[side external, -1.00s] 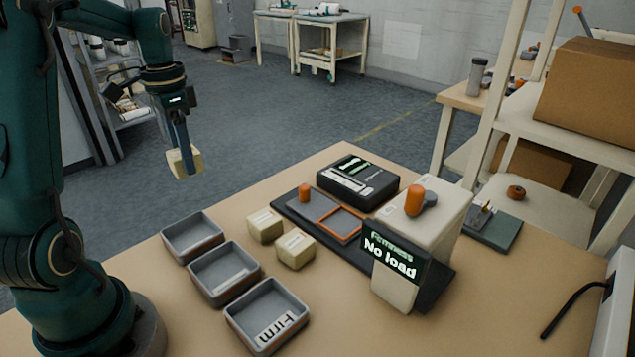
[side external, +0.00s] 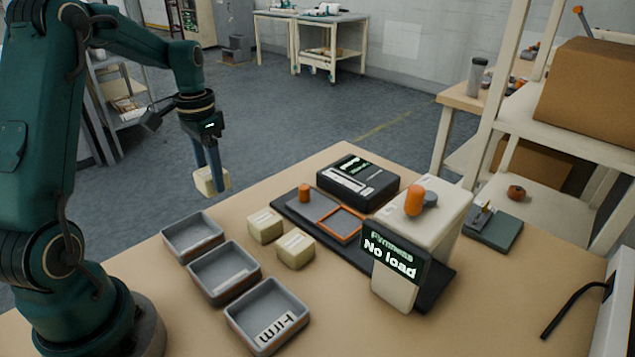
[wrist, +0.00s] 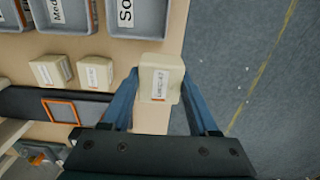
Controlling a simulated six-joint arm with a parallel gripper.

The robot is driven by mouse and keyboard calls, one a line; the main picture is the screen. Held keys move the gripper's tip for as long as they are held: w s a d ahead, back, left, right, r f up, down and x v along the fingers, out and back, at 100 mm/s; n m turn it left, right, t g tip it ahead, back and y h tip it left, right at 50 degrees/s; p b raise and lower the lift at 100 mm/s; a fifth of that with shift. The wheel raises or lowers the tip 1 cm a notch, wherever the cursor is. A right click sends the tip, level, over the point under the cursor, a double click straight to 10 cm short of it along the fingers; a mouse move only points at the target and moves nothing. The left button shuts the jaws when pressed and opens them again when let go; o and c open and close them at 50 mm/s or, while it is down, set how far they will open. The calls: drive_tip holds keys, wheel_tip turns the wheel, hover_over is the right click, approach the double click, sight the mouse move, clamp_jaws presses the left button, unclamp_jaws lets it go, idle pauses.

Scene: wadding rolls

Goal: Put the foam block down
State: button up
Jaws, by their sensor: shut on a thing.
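My gripper (side external: 208,176) is shut on a cream foam block (side external: 219,180) and holds it in the air by the table's far left edge. In the wrist view the held block (wrist: 158,80) sits between the two blue fingers, with a printed label facing the camera. Two more cream foam blocks, one farther back (side external: 265,226) and one nearer (side external: 296,250), stand on the table to the right of the trays. Three grey trays stand in a row: a far one (side external: 168,240), a middle one (side external: 200,277) and a near one (side external: 238,322) labelled "Firm".
The firmness tester (side external: 432,222) reads "No load"; its dark base has an orange-framed square (side external: 345,222) and an orange knob (side external: 305,192). A black device (side external: 355,185) stands behind it. The tan table (side external: 340,320) is bare in front of the blocks.

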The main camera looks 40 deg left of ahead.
sight(241, 213)
drive_tip(key=w+d+f, duration=0.2)
drive_tip(key=w, duration=0.1)
drive_tip(key=shift+w+d+f, duration=0.3)
drive_tip(key=shift+d+f, duration=0.05)
drive_tip(key=shift+f, duration=1.8)
drive_tip(key=shift+f, duration=0.25)
drive_tip(key=o, duration=1.3)
drive_tip(key=shift+r, duration=0.1)
